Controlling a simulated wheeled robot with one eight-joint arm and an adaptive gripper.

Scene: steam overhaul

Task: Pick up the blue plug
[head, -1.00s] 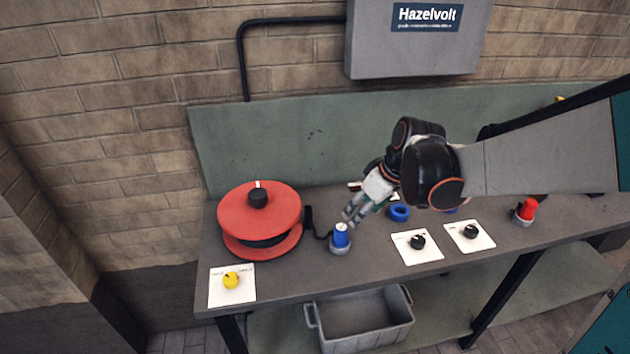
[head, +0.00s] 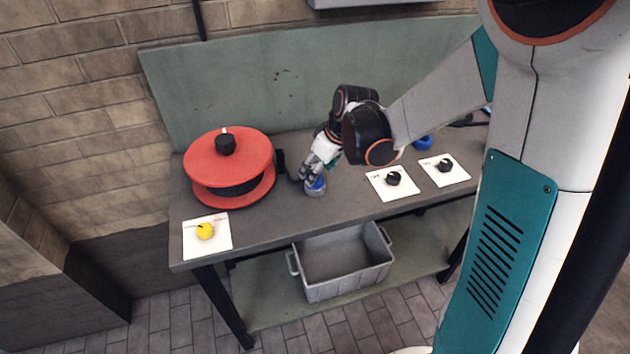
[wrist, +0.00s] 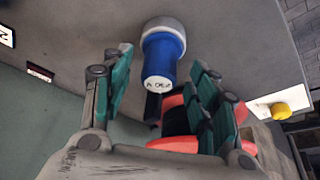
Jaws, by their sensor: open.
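The blue plug (head: 316,184) stands in a grey round socket on the bench, right of the red reel. In the wrist view the blue plug (wrist: 160,62) shows its white marked end towards the camera, with the pale socket ring (wrist: 163,27) behind it. My gripper (head: 312,178) is at the plug and hides part of it in the head view. In the wrist view my gripper (wrist: 160,85) is open, with one finger on each side of the plug and a visible gap to both.
A red reel (head: 228,157) with a black knob stands left of my gripper. A yellow knob (head: 205,231) sits on a white card at the front left. Black knobs (head: 393,178) on white cards and a blue ring (head: 423,142) are to the right. A grey crate (head: 345,290) is below.

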